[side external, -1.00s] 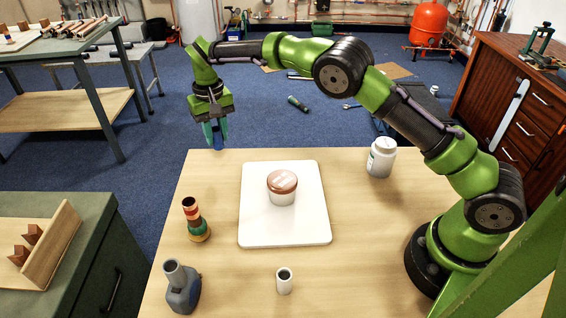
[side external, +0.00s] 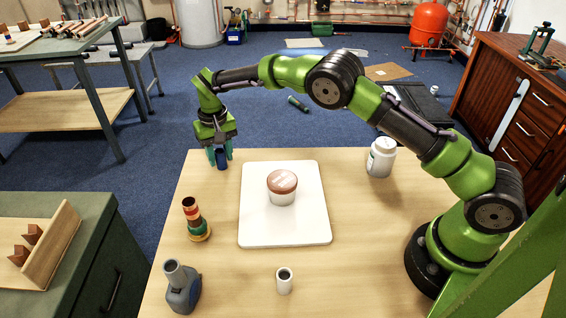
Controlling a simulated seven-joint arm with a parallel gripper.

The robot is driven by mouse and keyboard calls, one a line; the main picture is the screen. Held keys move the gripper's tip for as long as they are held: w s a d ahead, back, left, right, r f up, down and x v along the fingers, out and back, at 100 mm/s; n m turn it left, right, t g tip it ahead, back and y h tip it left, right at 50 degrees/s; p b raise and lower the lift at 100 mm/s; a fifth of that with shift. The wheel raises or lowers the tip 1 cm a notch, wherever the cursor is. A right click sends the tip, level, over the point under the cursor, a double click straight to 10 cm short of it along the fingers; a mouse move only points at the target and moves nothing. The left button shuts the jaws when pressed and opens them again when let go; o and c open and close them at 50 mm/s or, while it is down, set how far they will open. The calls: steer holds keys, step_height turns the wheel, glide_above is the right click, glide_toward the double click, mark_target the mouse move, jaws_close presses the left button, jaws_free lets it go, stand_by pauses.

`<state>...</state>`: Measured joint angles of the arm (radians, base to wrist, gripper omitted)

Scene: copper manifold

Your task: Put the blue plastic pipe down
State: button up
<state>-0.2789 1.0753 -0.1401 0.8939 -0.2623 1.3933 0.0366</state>
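The blue plastic pipe (side external: 221,160) is a short dark blue piece at the far left corner of the wooden table (side external: 360,230). My gripper (side external: 220,156) points down there, with one teal finger on each side of the pipe. The fingers look closed against it. The pipe is roughly upright and partly hidden by the fingers. I cannot tell whether its lower end touches the tabletop.
A white board (side external: 285,228) with a brown-lidded jar (side external: 282,190) lies right of the gripper. A stacked ring piece (side external: 193,220), a grey-blue fitting (side external: 182,290), a white cup (side external: 284,282) and a white bottle (side external: 381,158) stand around it.

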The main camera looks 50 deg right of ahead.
steer(key=shift+o, duration=1.2)
step_height(320, 180, up, 12)
step_height(320, 180, up, 10)
steer(key=t+y, duration=0.1)
glide_above(220, 152)
steer(key=s+d, duration=0.4)
steer(key=s, duration=0.1)
steer(key=s+d+r+t+y, duration=0.1)
steer(key=s+d+r+t, duration=0.15)
steer(key=s+r, duration=0.5)
steer(key=s+d+f+t, duration=0.1)
steer(key=s+f+t, duration=0.1)
steer(key=s, duration=0.8)
steer(key=s+d+f+t, duration=0.1)
steer(key=s+f, duration=0.3)
steer(key=s, duration=0.6)
steer(key=shift+s+d+f+m+t, duration=0.3)
steer(key=shift+s+f+m+t, duration=0.05)
steer(key=shift+s+m, duration=0.05)
